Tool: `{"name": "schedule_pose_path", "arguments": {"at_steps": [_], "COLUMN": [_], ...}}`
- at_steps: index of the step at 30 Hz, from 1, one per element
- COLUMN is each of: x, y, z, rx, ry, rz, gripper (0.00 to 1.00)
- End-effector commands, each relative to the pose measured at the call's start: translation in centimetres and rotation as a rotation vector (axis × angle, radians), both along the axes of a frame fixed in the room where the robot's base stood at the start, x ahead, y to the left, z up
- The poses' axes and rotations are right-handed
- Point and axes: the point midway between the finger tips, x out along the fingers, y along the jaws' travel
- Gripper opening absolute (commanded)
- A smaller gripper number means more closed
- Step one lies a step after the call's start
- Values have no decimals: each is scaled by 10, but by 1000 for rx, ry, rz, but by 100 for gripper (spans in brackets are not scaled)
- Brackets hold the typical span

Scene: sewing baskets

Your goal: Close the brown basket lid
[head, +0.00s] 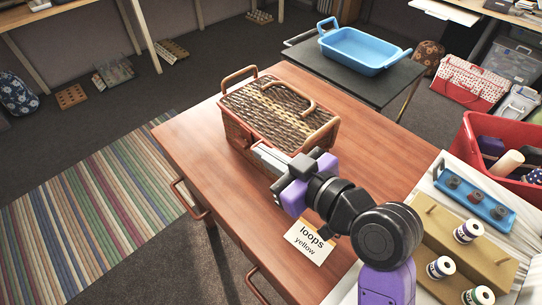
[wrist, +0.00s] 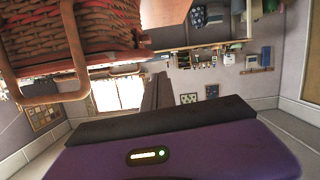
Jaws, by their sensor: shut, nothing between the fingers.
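The brown basket (head: 240,133) stands on the wooden table in the head view. Its woven lid (head: 272,108) lies across the top, with a curved tan handle on it. I cannot tell whether the lid sits fully flush. Tan loop handles stick out at the basket's two ends. My gripper (head: 268,158) is shut and empty, low at the basket's near side; whether it touches is unclear. In the wrist view the basket's reddish woven side (wrist: 105,25) and a loop handle fill the upper left, beside my gripper (wrist: 156,90).
The wooden table (head: 190,150) is clear to the left of the basket. A blue tray (head: 355,50) stands on a dark table behind. A red bin (head: 480,130) and thread spools (head: 441,267) are at right.

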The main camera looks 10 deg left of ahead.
Motion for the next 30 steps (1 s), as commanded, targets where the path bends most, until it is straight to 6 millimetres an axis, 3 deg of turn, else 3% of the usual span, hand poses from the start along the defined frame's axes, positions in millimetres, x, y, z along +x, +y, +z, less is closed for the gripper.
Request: {"name": "schedule_pose_path", "arguments": {"at_steps": [1, 2, 9, 15, 30], "x": [2, 3, -27, -45, -51], "y": [4, 6, -38, -62, -74], "z": [18, 24, 29, 37, 46], "rx": [2, 3, 5, 7, 33], "ry": [-5, -7, -9, -9, -2], "rz": [1, 1, -5, -4, -18], "gripper": [0, 0, 0, 0, 0]}}
